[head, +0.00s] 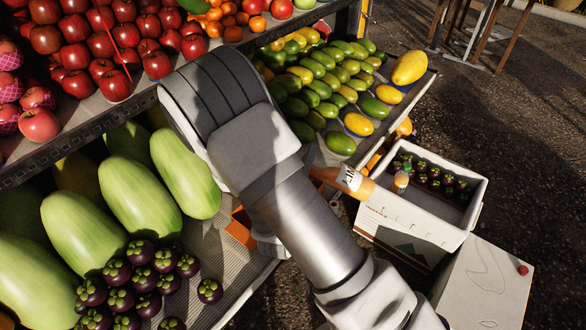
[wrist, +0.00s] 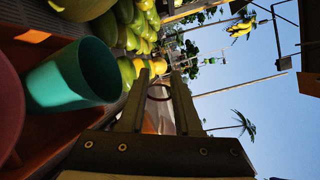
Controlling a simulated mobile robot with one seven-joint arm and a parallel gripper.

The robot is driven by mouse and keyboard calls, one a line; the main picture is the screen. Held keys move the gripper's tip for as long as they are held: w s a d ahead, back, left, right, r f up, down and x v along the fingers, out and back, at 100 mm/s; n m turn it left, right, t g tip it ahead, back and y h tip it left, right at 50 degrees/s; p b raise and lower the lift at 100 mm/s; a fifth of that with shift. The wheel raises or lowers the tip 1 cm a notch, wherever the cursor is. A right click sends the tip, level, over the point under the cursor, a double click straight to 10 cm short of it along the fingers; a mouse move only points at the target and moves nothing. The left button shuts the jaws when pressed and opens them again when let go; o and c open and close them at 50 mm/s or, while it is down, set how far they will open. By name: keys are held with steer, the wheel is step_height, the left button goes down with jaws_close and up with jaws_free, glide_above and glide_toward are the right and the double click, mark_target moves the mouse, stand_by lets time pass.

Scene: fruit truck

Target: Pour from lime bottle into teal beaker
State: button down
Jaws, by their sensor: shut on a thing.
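The lime bottle (head: 349,179) pokes out to the right from behind my arm in the head view. It lies nearly level, with orange contents and a white label with dark letters. My gripper is hidden behind my arm there. In the wrist view my gripper (wrist: 158,88) has its two fingers around the bottle, of which only a pale part and a reddish ring show clearly. The teal beaker (wrist: 60,82) is left of the fingers in the wrist view, apart from them, its mouth facing picture right. The head view does not show the beaker. Any flow of liquid is not visible.
An orange tray (head: 240,228) shows beside my arm. Mangoes (head: 325,85), large green melons (head: 130,185) and apples (head: 75,55) crowd the shelves. A reddish object (wrist: 8,105) borders the beaker.

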steer(key=shift+a+r+n, duration=0.1)
steer(key=shift+r+n, duration=0.05)
steer(key=shift+n, duration=0.35)
stand_by(0.3)
steer(key=shift+w+a+r+n+p, duration=0.15)
steer(key=shift+a+n+p, duration=0.55)
steer(key=shift+p, duration=0.7)
steer(key=shift+w+n+p, duration=0.1)
steer(key=shift+n+p, duration=1)
steer(key=shift+p, duration=0.1)
stand_by(2.7)
